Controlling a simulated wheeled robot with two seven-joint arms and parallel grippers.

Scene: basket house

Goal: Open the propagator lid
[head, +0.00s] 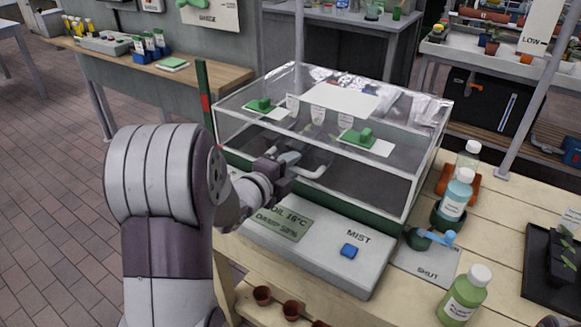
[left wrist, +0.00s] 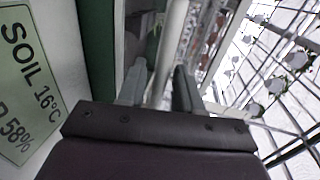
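The propagator has a clear box-like lid (head: 395,180) that sits down on its dark green base rim (head: 375,222). A pale bar handle (head: 312,173) stands out from the lid's front; it also shows as a white bar in the left wrist view (left wrist: 170,50). My left gripper (head: 290,158) is at this handle. In the left wrist view its two fingers (left wrist: 160,85) stand on either side of the bar, with a narrow gap seeming to show beside it. Part of the handle is hidden behind the gripper. My right gripper is not in view.
A grey control panel with a blue MIST button (head: 349,250) lies in front of the lid. A blue-handled valve (head: 432,237) and several bottles, including a green one (head: 463,297), stand at the right. Small terracotta pots (head: 291,310) sit below the front edge.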

